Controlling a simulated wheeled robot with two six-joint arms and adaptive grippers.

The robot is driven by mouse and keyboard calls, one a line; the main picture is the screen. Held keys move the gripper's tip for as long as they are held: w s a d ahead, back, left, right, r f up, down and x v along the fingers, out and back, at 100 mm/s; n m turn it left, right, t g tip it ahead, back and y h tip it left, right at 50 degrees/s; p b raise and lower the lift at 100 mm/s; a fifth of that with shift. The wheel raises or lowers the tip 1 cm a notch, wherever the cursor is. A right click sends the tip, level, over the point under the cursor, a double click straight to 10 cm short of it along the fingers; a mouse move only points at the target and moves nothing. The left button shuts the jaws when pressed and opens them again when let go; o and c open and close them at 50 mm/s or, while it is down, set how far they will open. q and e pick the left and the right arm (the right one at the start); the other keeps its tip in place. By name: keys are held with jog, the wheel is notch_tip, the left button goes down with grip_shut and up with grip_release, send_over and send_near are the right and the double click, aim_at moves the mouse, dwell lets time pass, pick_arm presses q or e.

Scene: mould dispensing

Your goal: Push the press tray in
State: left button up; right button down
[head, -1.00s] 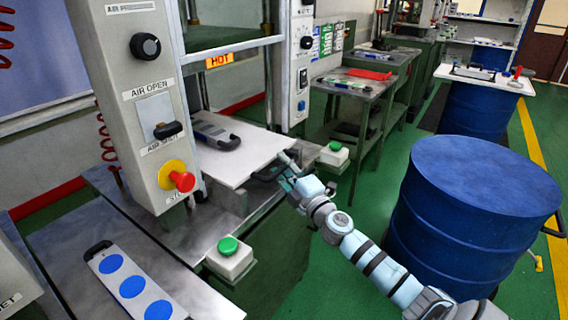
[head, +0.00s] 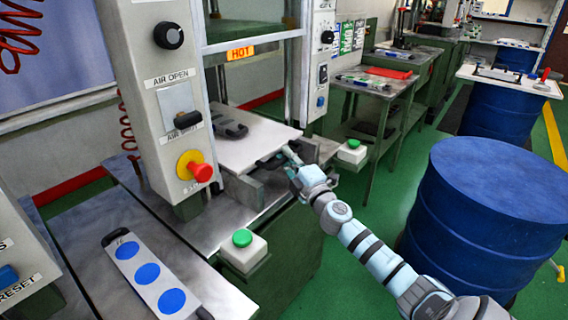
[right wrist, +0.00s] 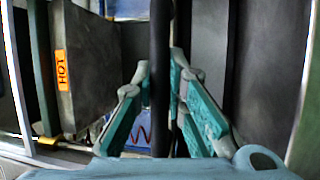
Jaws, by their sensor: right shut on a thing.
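The press tray (head: 262,143) is a flat white plate at the press opening, below the HOT label. A dark mould (head: 230,129) lies on it, partly hidden by the press's front column. My right gripper (head: 288,155) is at the tray's outer edge, beside the press. In the right wrist view, its teal fingers (right wrist: 160,100) are shut on a dark upright bar (right wrist: 160,50), which looks like the tray handle. In the head view the grip itself is small and partly hidden. My left gripper is not in view.
The press column (head: 165,95) with its knob and red stop button stands left of the tray. A green button box (head: 243,248) is at the front. A strip with blue discs (head: 146,272) lies on the side table. A blue drum (head: 485,215) stands close to my right arm.

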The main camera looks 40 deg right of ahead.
jog(key=shift+w+r, duration=0.1)
jog(key=c, duration=1.6)
grip_release()
jog(key=shift+w, duration=0.15)
jog(key=shift+s, duration=0.2)
jog(key=v, duration=1.1)
jog(key=shift+s+f, duration=0.25)
jog(key=shift+s, duration=0.1)
jog(key=shift+a, duration=0.1)
